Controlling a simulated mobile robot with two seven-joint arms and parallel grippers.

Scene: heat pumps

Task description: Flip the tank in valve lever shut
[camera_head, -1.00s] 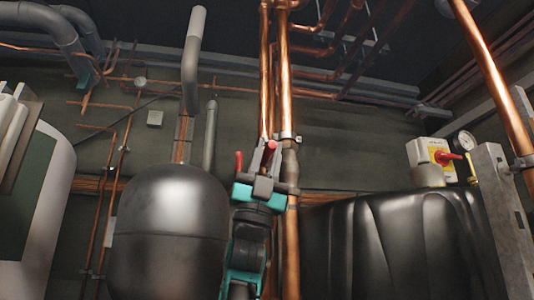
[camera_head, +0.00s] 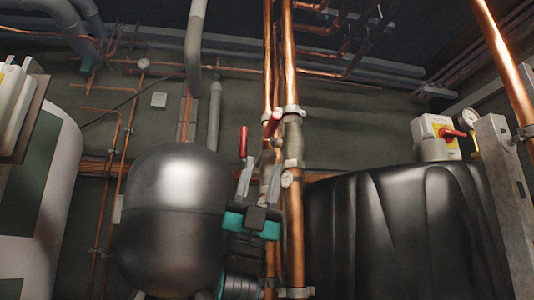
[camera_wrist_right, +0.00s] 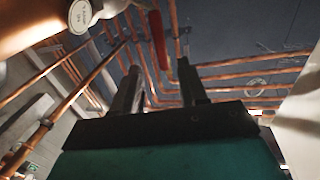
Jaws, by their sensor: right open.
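Two red valve levers show in the head view: one upright red lever (camera_head: 243,140) left of the copper pipes, and a second, tilted red lever (camera_head: 272,123) on them. I cannot tell from any label which is the tank in valve lever. My right gripper (camera_head: 259,182) is open, fingers pointing up, just below the levers and in front of the pipes. In the right wrist view a red lever (camera_wrist_right: 157,38) appears beyond and between the open fingers (camera_wrist_right: 160,88); no contact shows. The valve bodies are partly hidden by the gripper. My left gripper is out of view.
A dark round tank (camera_head: 172,220) is to the left, a large black tank (camera_head: 400,230) to the right. A red-knobbed switch box (camera_head: 437,137) stands above the black tank.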

